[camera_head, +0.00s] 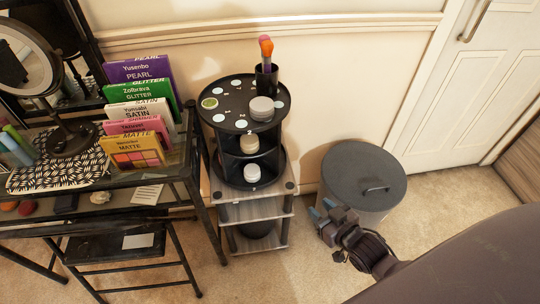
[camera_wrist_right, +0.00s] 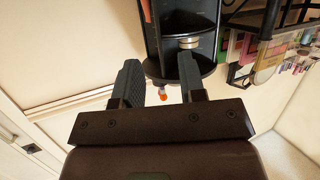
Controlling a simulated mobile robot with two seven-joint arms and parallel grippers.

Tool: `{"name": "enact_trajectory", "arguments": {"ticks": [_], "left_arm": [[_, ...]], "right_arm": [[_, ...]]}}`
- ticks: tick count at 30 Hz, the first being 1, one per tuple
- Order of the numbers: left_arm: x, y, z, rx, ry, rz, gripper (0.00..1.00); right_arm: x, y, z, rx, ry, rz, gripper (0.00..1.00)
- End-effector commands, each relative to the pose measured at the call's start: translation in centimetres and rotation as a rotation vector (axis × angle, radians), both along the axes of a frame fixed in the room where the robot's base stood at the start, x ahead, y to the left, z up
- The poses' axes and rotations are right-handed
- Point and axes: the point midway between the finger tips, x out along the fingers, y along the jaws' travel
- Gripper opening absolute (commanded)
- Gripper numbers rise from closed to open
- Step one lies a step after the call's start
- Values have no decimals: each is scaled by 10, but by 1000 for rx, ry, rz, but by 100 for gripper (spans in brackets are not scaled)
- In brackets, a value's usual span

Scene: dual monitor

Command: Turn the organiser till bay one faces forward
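The organiser (camera_head: 232,124) is a black round tiered stand on a small grey shelf unit in the head view. A white mark like a 2 is on its top rim at the front, above a bay with pale-lidded jars (camera_head: 250,144) on two levels. No mark I can read as a 1 is visible. My right gripper (camera_head: 325,211) is open and empty, to the right of and below the organiser, apart from it. In the right wrist view the open fingers (camera_wrist_right: 160,64) point toward the organiser (camera_wrist_right: 205,72). My left gripper is not in view.
A lidded grey bin (camera_head: 352,165) stands beside my right gripper. A cup with brushes (camera_head: 266,78) and a jar (camera_head: 262,108) are on the organiser's top. A glass desk with upright palettes (camera_head: 137,115) and a mirror (camera_head: 25,60) is at left. Carpet is open in front.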

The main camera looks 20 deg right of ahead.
Motion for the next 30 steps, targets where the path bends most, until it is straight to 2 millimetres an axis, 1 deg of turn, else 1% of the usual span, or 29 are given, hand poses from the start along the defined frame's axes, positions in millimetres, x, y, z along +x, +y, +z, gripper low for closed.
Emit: {"name": "enact_trajectory", "arguments": {"ticks": [1,3,6,9,13,18,23,30], "left_arm": [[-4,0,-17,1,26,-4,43],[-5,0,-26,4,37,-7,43],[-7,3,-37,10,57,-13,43],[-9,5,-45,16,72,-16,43],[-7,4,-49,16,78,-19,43],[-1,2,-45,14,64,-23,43],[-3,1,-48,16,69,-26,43],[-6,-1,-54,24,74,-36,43]], "right_arm": [[16,-3,-17,7,-23,19,37],[41,-7,-21,24,-79,42,37],[73,-11,-26,52,-149,74,37],[98,-14,-27,74,-209,104,37],[120,-17,-24,95,-260,130,37],[132,-17,-19,106,-288,142,37],[146,-13,-18,106,-290,142,37],[183,-3,-20,106,-287,142,37]]}}
